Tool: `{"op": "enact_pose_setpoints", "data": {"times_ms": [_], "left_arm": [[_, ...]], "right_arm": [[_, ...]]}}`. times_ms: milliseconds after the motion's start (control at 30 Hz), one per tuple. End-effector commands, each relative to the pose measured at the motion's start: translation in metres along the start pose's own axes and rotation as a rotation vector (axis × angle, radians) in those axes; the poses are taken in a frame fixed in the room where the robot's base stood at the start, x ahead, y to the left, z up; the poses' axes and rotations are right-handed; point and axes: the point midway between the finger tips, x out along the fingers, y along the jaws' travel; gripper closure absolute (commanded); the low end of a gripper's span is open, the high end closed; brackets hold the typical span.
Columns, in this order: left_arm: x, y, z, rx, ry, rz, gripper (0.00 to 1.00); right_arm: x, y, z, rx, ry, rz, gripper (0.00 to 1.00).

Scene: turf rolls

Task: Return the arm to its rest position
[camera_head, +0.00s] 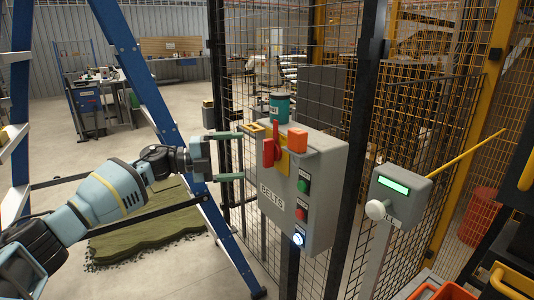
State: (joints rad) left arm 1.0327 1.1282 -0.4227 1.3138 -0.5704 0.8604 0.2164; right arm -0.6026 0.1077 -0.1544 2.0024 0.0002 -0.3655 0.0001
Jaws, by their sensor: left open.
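My left arm comes in from the left, and my left gripper (237,156) points right, its two fingers spread apart with nothing between them. The fingertips are close to the left side of a grey control box (318,190) marked "BELTS". The box carries a red lever (269,152) on a yellow plate, an orange block (297,140), green and red buttons, and a lit bluish-white button (299,239). I cannot tell whether the fingers touch the box. My right gripper does not show.
A blue ladder (140,65) stands around my left arm, its rail behind the wrist. Wire mesh fence (235,60) and a dark post (362,90) are behind the box. A grey pedestal with a green display (394,184) stands at right. Green turf (150,235) lies on the floor.

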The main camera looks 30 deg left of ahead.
Motion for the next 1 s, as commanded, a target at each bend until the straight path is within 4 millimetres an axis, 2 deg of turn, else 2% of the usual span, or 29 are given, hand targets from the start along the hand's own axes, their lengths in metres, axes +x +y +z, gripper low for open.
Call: {"op": "enact_pose_setpoints", "data": {"times_ms": [233, 367, 533, 700, 867, 1000], "left_arm": [[0.002, 0.004, -0.002, -0.008, 0.001, -0.002, 0.05], [0.018, 0.028, -0.015, -0.07, 0.003, -0.021, 0.05], [0.049, 0.096, -0.056, -0.256, -0.022, -0.07, 0.05], [0.063, 0.167, -0.108, -0.483, -0.099, -0.109, 0.05], [0.061, 0.229, -0.162, -0.706, -0.209, -0.12, 0.05], [0.047, 0.278, -0.212, -0.905, -0.329, -0.109, 0.05]], "right_arm": [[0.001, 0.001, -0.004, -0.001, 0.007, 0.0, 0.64], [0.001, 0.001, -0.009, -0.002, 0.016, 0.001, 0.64], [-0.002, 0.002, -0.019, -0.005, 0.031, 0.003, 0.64], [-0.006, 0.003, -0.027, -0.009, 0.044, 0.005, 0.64], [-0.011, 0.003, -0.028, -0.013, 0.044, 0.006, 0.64], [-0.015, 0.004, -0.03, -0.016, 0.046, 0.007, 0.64]]}}
